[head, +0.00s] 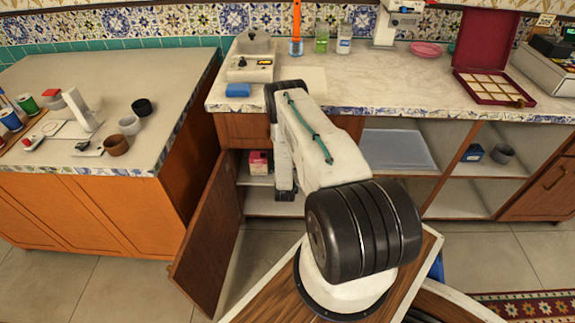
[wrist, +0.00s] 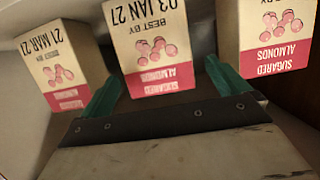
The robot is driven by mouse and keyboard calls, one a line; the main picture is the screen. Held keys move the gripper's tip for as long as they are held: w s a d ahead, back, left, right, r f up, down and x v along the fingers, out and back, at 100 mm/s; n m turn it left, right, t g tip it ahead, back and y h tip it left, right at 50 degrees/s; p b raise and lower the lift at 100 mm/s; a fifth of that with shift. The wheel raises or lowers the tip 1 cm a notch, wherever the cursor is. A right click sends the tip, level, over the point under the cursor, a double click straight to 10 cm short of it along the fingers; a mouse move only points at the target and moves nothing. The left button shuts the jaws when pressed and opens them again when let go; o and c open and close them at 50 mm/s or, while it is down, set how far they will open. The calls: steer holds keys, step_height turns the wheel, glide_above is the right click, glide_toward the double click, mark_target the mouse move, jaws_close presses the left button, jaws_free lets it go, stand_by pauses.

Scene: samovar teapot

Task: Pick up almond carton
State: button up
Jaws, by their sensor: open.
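Three cream almond cartons with red bands stand in a row in the wrist view. The middle carton (wrist: 155,50) reads "03 JAN 27", the left carton (wrist: 62,65) "21 MAR 27"; the right carton's (wrist: 277,35) date is cut off. My gripper (wrist: 165,80) is open, its green fingers towards either side of the middle carton's near end. I cannot tell whether they touch it. In the head view, a red-and-cream carton (head: 259,162) shows on a shelf inside the open cabinet, left of my arm; my arm hides the others.
A wooden cabinet door (head: 208,235) stands open left of my arm. A marble counter (head: 370,75) lies above the cabinet, with a scale and bottles. Open shelves to the right hold a blue box (head: 473,153) and a grey cup (head: 503,153).

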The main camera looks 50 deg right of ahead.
steer(key=x, duration=0.4)
steer(key=shift+w+d+r, duration=0.15)
steer(key=shift+d, duration=0.25)
steer(key=c, duration=1.2)
steer(key=shift+r, duration=0.1)
